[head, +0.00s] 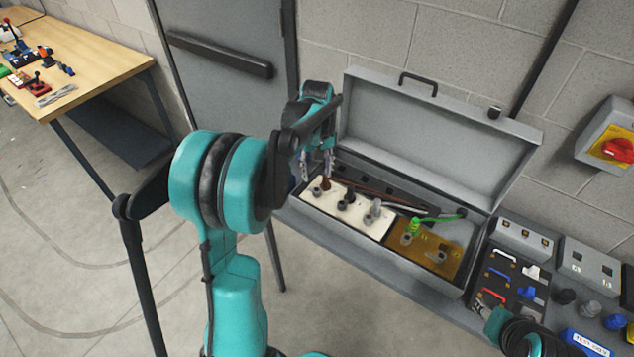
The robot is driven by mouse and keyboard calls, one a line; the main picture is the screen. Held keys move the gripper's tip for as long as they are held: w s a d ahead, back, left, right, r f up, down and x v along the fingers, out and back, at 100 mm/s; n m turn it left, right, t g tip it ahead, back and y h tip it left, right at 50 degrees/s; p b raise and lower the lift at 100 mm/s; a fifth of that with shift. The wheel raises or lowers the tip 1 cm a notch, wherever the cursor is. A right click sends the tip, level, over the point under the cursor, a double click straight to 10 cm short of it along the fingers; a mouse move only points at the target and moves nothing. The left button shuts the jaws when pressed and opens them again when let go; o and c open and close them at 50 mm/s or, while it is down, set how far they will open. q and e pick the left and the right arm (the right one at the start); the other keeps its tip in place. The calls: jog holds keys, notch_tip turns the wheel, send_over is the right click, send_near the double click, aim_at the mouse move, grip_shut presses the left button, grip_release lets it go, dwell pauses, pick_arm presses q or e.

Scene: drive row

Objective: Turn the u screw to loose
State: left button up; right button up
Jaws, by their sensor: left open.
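The terminal box (320,214) stands open on the bench, its lid raised at the back. A white terminal block (362,222) inside has several grey screws in a row. The leftmost screw (317,192) is beside the brown wire (326,182) and looks like the u screw; I cannot read its label. My left gripper (317,168) is open, pointing down just above the left end of the block, over the brown wire and this screw. My forearm hides part of it, and contact cannot be told.
A brown plate (458,258) with a green wire (440,219) fills the box's right part. A dark tray (510,287) with coloured pieces and a grey panel (585,262) stand to the right. A red rotary switch (617,150) is on the wall. A wooden table (95,68) is far left.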

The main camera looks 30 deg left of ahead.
pick_arm(q)
jog(key=shift+r, duration=2.05)
jog(key=s+d+r+m+t+b, duration=0.2)
jog(key=s+d+r+m+t, duration=0.15)
jog(key=s+d, duration=0.55)
jog(key=s+d+f+m+t+b, duration=0.1)
jog(key=s+d+f+m+t, duration=0.2)
jog(key=s, duration=0.7)
jog(key=d+f+m, duration=0.2)
jog(key=d+f, duration=0.1)
jog(key=shift+d+m+t, duration=0.15)
jog(key=shift+m+t, duration=0.2)
